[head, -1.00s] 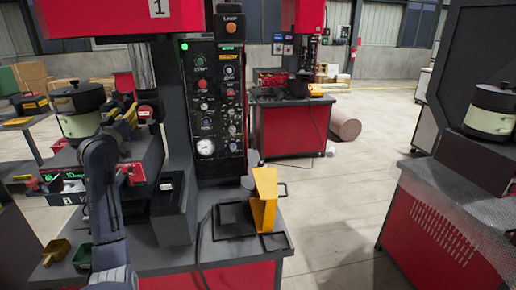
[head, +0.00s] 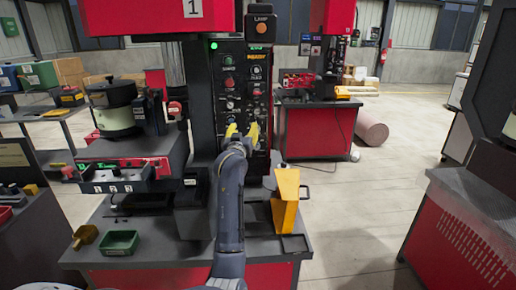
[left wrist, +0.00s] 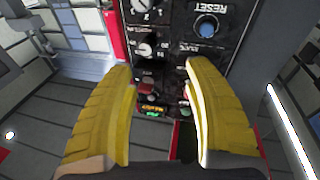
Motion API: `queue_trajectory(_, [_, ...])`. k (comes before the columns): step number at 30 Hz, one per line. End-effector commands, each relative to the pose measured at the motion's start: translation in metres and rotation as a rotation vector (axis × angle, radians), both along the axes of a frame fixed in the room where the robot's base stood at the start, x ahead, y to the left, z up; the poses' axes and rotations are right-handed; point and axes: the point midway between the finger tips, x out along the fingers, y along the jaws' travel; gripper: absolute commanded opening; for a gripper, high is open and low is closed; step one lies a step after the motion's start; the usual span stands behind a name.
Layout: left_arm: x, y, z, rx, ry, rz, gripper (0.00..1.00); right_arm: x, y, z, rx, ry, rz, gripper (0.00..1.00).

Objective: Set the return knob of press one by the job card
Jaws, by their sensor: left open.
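Press one, a red press marked 1 (head: 192,8), stands in the middle of the head view. Its black control panel (head: 256,80) carries several knobs, buttons and lamps. In the left wrist view the panel appears upside down, with a blue RESET button (left wrist: 207,27) and pale-marked dial knobs (left wrist: 145,50). I cannot read which knob is the return knob. My left gripper (head: 243,130) has its yellow fingers open and empty in front of the lower panel. Its open fingers also show in the left wrist view (left wrist: 160,70). No readable job card shows. My right gripper is out of view.
A yellow bracket (head: 285,198) stands on the press table, right of my left arm. A green tray (head: 121,242) and a tan scoop (head: 85,236) lie at the left. A feeder bowl (head: 113,110) stands left of the column. Open floor lies to the right.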

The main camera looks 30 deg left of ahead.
Motion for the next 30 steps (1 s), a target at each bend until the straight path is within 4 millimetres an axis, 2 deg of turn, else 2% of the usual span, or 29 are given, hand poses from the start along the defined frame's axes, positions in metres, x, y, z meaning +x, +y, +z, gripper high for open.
queue_trajectory(1, [0.003,-0.006,-0.016,-0.003,0.021,0.023,0.52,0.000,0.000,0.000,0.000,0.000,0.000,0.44])
queue_trajectory(6, [0.008,-0.029,-0.067,0.022,0.102,0.120,0.52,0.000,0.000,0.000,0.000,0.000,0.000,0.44])
queue_trajectory(12, [0.010,-0.061,-0.112,0.081,0.185,0.197,0.52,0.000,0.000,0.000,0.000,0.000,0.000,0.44])
queue_trajectory(18, [0.010,-0.085,-0.133,0.131,0.231,0.229,0.52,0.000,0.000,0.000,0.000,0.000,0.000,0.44])
queue_trajectory(21, [0.010,-0.090,-0.138,0.144,0.242,0.236,0.52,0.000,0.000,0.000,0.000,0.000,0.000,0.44])
queue_trajectory(26, [0.016,-0.088,-0.139,0.153,0.246,0.240,0.52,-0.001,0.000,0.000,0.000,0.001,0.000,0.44])
queue_trajectory(30, [0.030,-0.076,-0.138,0.153,0.246,0.240,0.52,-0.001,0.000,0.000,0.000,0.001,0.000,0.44])
